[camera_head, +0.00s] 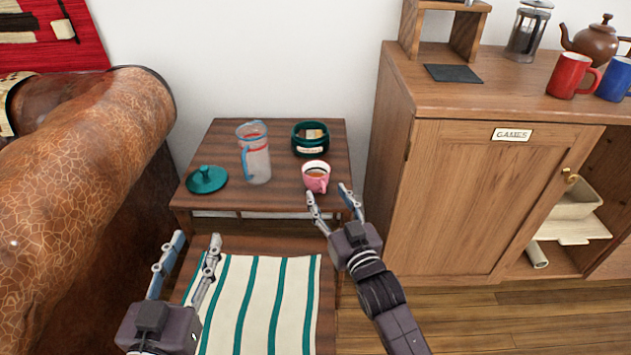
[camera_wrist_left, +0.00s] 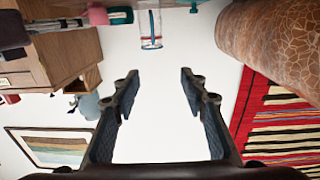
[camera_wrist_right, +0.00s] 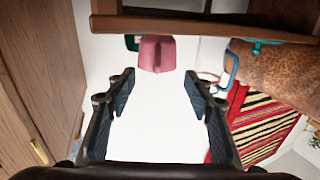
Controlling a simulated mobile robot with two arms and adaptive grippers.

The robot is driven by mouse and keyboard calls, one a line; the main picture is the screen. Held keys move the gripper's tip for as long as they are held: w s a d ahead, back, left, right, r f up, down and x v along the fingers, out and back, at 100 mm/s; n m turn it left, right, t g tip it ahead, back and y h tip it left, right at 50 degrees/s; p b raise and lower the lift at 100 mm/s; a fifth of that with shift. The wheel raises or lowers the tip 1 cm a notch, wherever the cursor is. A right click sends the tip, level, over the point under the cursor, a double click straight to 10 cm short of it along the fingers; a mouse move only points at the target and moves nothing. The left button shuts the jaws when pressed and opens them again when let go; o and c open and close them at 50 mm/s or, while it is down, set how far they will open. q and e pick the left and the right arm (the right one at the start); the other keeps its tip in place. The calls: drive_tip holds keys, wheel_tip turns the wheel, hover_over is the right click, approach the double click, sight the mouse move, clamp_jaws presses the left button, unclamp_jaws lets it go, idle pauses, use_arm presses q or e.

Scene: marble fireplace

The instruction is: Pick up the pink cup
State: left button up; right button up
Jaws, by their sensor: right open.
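My left gripper (camera_head: 190,250) is open and empty, low at the left over the lower striped surface. In the left wrist view the cup (camera_wrist_left: 97,15) shows only partly at the top edge.
A glass pitcher (camera_head: 256,160) with a blue handle, a dark green bowl (camera_head: 310,139) and a teal lid (camera_head: 206,179) share the table. A wooden cabinet (camera_head: 470,190) stands close on the right. A brown leather armrest (camera_head: 90,170) is on the left. A striped cloth (camera_head: 262,300) lies in front.

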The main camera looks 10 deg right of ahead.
sight(325, 188)
drive_tip(key=shift+w, duration=0.35)
use_arm(q)
wheel_tip(325, 188, up, 11)
drive_tip(key=s+t+h+b, duration=0.2)
drive_tip(key=t, duration=0.3)
drive_tip(key=shift+s+d+t, duration=0.35)
drive_tip(key=shift+t, duration=0.05)
use_arm(e)
drive_tip(key=w, duration=0.5)
drive_tip(key=shift+a, duration=0.15)
clamp_jaws()
